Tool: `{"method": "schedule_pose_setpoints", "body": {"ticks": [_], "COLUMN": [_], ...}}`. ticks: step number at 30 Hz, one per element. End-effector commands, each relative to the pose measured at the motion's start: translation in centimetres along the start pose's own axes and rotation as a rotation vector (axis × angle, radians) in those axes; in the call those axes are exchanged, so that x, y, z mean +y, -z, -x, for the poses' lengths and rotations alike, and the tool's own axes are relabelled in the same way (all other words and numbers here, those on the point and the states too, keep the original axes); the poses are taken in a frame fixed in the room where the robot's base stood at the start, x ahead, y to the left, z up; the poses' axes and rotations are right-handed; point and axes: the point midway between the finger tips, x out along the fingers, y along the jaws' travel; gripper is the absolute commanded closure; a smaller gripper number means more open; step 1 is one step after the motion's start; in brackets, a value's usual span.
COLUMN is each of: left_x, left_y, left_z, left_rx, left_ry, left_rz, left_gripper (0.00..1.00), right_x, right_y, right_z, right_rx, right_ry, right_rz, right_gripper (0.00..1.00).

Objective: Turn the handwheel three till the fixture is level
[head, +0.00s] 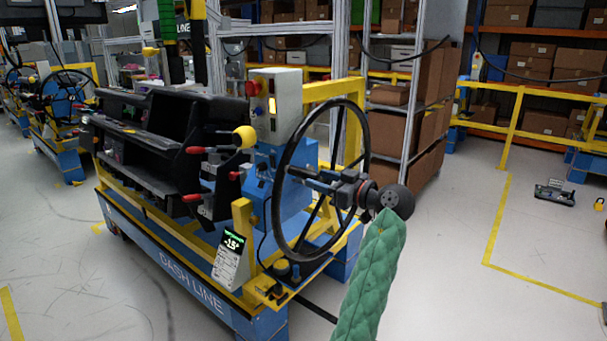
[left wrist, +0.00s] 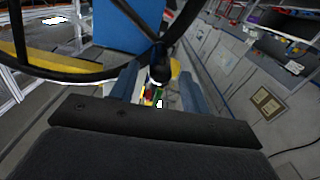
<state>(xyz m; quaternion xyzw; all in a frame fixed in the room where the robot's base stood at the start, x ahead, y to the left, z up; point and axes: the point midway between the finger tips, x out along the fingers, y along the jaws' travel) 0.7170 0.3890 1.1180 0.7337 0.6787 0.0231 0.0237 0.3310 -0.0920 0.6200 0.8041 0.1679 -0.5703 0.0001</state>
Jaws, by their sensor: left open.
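The nearest black handwheel (head: 287,158) stands upright at the right end of the blue and yellow fixture stand (head: 190,262); no number on it is legible. The fixture carries a black dashboard module (head: 165,125). A small display (head: 234,243) on the stand seems to read about -1.5. My left gripper (head: 304,176) is at the wheel, its fingers reaching in near the hub. In the left wrist view, its two blue-grey fingers (left wrist: 158,88) are apart, with a dark wheel part (left wrist: 160,66) just beyond or between them; contact cannot be told. My right gripper is not in view.
A control box (head: 278,103) with a red button stands behind the wheel. Red-tipped levers (head: 195,150) and a yellow knob (head: 244,137) sit beside the module. Similar stands with a handwheel (head: 66,95) are at far left. Floor at right is mostly clear.

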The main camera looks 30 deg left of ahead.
Motion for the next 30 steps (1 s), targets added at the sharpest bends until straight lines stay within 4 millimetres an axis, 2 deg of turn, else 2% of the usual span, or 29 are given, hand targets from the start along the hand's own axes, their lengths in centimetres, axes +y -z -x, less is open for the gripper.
{"method": "schedule_pose_setpoints", "body": {"ticks": [4, 12, 24, 30], "left_x": [0.0, 0.0, 0.0, 0.0], "left_y": [0.2, 0.0, -0.1, -0.1], "left_z": [-2.3, -5.4, -6.1, -6.1], "left_rx": [0.001, -0.001, -0.001, -0.002], "left_ry": [0.002, 0.000, -0.001, -0.001], "left_rz": [-0.002, -0.004, -0.002, -0.002], "left_gripper": [0.53, 0.53, 0.53, 0.93], "right_x": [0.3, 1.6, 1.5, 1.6], "right_y": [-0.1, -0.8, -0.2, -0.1], "right_z": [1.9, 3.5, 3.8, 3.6], "right_rx": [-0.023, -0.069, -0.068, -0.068], "right_ry": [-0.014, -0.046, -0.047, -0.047], "right_rz": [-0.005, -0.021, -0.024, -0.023], "right_gripper": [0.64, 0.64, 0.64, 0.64]}}
